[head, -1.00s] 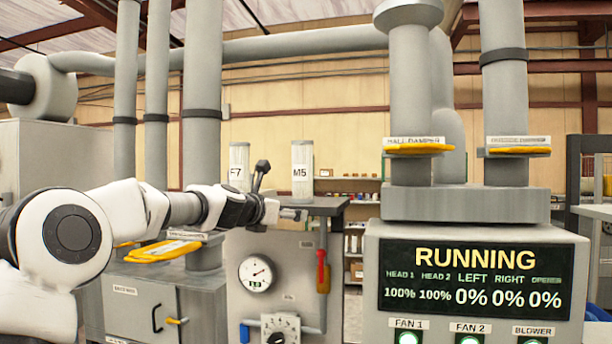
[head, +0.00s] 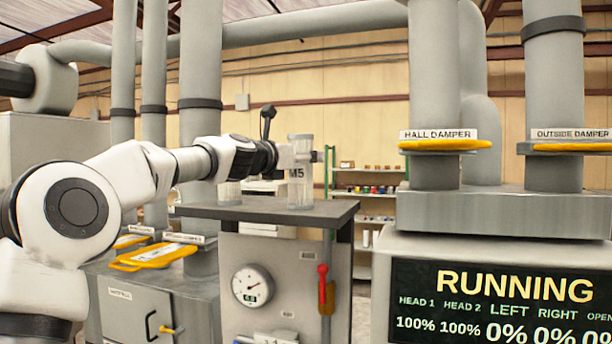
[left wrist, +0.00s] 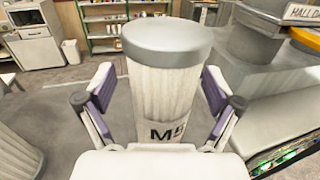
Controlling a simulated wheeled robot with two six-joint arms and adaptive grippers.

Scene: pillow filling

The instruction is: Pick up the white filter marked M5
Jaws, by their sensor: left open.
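The white filter marked M5 (head: 300,190) stands upright on the dark top of a grey cabinet (head: 262,209). In the left wrist view, the M5 filter (left wrist: 165,80) is a white pleated cylinder with a grey cap, centred between the fingers. My left gripper (left wrist: 158,95) is open, with one finger on each side of the filter and small gaps beside it. In the head view my left gripper (head: 300,158) is level with the filter's upper part and partly covers it. My right gripper is not in view.
Another pleated filter (head: 229,192) stands left of M5, mostly hidden behind my arm; its side shows in the left wrist view (left wrist: 17,150). A red-handled lever (head: 323,285) is on the cabinet front. Large grey ducts and the RUNNING panel (head: 510,300) stand to the right.

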